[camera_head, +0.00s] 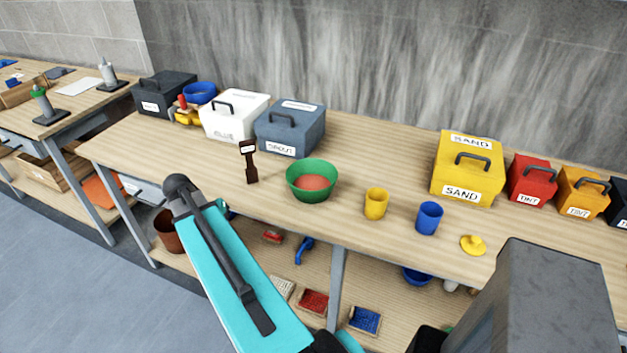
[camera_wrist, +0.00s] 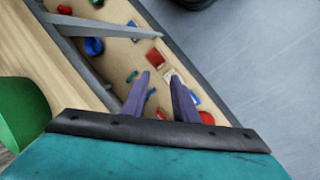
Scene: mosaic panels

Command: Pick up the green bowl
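The green bowl (camera_head: 299,187) stands upright on the wooden bench near its front edge, with reddish-orange contents inside. In the wrist view part of a green bowl (camera_wrist: 18,115) shows at the left edge, cut off by the frame. My gripper (camera_wrist: 161,82) has its two fingers apart with nothing between them. It lies to the right of the bowl in that view, over the lower shelf, and does not touch it. In the head view my teal arm reaches up left of the bowl and the fingers are hidden.
A brown scoop-like tool (camera_head: 250,163) stands left of the bowl. A yellow cup (camera_head: 376,204) and a blue cup (camera_head: 428,218) stand to its right. A blue-grey box (camera_head: 290,128) and a white box (camera_head: 234,117) are behind. A wall backs the bench.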

